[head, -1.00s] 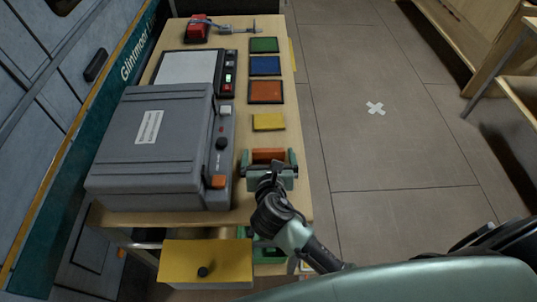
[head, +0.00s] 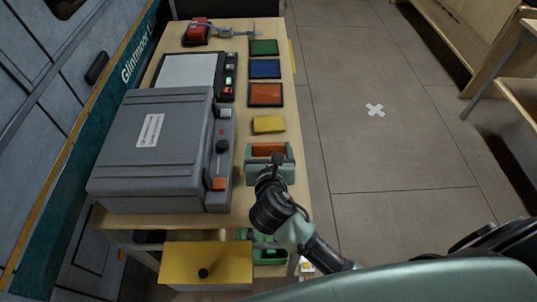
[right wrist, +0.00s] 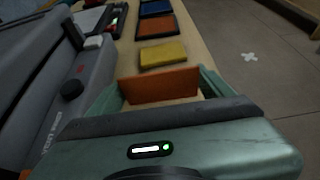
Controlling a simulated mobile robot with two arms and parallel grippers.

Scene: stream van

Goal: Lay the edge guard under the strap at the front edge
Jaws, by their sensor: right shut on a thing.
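My right gripper (head: 270,152) is shut on an orange piece (head: 268,149) near the right edge of the tabletop. In the right wrist view the orange piece (right wrist: 158,88) stands as a flat plate between the two green fingers. I take it for the edge guard, but its full shape is hidden by the gripper. Whether it touches the tabletop cannot be told. No strap shows at the table's front edge. A red piece with a thin grey-blue length beside it (head: 196,31) lies at the far end. My left gripper is not in view.
A large grey case (head: 155,160) fills the left of the table (head: 240,215). A yellow pad (head: 268,124), an orange pad (head: 265,95), a blue pad (head: 265,68) and a green pad (head: 264,47) line the right side. A yellow-topped drawer (head: 225,262) stands out below the front.

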